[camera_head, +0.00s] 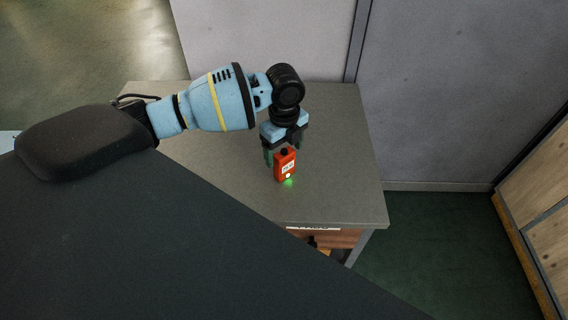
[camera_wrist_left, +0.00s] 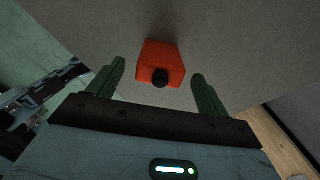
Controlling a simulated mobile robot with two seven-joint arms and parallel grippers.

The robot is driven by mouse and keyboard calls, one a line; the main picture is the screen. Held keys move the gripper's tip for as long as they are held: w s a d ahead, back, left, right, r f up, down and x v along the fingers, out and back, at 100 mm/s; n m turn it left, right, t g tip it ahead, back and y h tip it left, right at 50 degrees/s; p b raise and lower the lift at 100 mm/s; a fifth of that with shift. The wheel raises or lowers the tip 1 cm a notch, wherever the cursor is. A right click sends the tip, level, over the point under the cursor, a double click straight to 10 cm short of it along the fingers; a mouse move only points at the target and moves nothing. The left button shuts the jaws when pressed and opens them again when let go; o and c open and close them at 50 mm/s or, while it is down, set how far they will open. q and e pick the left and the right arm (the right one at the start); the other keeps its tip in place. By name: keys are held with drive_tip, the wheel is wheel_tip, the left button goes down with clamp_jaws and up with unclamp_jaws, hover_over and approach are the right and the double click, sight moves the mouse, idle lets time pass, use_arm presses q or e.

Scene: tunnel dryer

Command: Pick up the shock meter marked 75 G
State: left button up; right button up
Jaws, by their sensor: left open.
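A small red-orange shock meter (camera_head: 285,167) stands upright on the grey cabinet top, near its front edge. It has a white label whose writing is too small to read, and a green glow shows at its foot. My left gripper (camera_head: 283,151) points down right at the meter. In the left wrist view the meter (camera_wrist_left: 161,64), with a black knob on its end, lies between and slightly beyond the open green fingers (camera_wrist_left: 158,84). A gap shows on both sides, and the fingers do not grip it. My right gripper is not in view.
The grey cabinet top (camera_head: 340,180) is otherwise bare around the meter. A grey wall panel (camera_head: 270,35) stands behind it. A labelled front (camera_head: 325,237) shows below the edge. Wooden boards (camera_head: 540,220) stand at the right, with green floor (camera_head: 430,240) between.

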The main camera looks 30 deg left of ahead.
use_arm(q)
drive_tip(key=shift+f, duration=0.8)
drive_tip(key=c, duration=1.1)
drive_tip(key=shift+r, duration=0.15)
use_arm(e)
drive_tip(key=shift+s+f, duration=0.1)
use_arm(q)
drive_tip(key=shift+r, duration=0.5)
wheel_tip(320, 180, up, 2)
drive_tip(key=shift+r, duration=0.1)
drive_tip(key=s+d, duration=0.3)
drive_tip(key=s, duration=0.4)
drive_tip(key=s+d+r+p, duration=0.1)
drive_tip(key=s+d, duration=0.2)
drive_tip(key=s, duration=0.4)
drive_tip(key=shift+s+d+r, duration=0.25)
drive_tip(key=shift+d, duration=0.15)
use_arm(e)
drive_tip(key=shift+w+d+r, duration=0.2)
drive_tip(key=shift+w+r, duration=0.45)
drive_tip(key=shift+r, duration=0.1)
